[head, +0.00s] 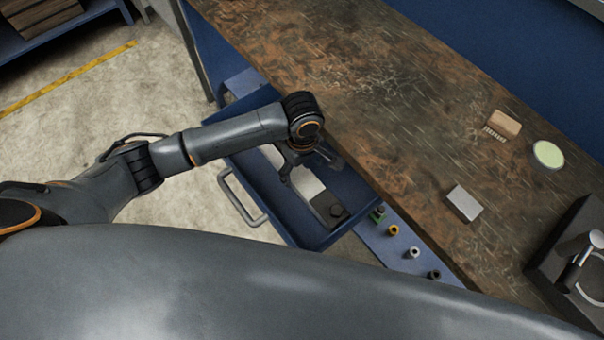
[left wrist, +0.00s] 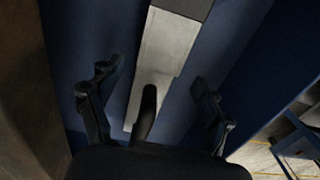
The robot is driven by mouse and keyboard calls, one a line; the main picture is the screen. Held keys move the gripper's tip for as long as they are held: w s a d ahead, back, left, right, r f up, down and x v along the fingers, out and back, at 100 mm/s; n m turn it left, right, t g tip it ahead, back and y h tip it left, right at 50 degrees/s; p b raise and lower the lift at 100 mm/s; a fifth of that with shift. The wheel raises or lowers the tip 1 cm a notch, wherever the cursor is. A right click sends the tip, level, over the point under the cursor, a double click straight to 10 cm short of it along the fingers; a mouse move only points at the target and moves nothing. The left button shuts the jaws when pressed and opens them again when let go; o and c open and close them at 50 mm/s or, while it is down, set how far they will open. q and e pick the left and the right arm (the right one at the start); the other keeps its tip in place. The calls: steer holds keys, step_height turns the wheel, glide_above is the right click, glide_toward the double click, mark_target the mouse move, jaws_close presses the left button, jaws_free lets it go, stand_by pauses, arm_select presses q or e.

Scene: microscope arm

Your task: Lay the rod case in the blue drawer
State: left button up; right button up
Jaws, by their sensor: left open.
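The blue drawer (head: 262,190) is pulled out from under the bench. A long, pale grey case with a dark end, which looks like the rod case (head: 308,184), lies lengthwise inside it; part is hidden under my gripper. In the left wrist view the case (left wrist: 165,55) runs between the fingers, its dark end at the top, with blue drawer surface (left wrist: 85,40) on both sides. My left gripper (head: 311,168) is above the drawer, open, its fingers apart on either side of the case in the left wrist view (left wrist: 153,104). I see no finger touching the case. My right gripper is out of view.
The worn brown bench top (head: 370,90) lies beyond the drawer. It holds a brush (head: 503,125), a pale green disc (head: 547,154), a grey block (head: 464,203) and a dark device (head: 565,262). Several small coloured pieces (head: 393,230) stand on a blue ledge right of the drawer.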

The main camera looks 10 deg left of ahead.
mark_target(302, 178)
arm_select(q)
step_height(302, 178, up, 8)
steer(key=shift+f, duration=0.15)
steer(key=shift+s+f, duration=0.1)
stand_by(0.5)
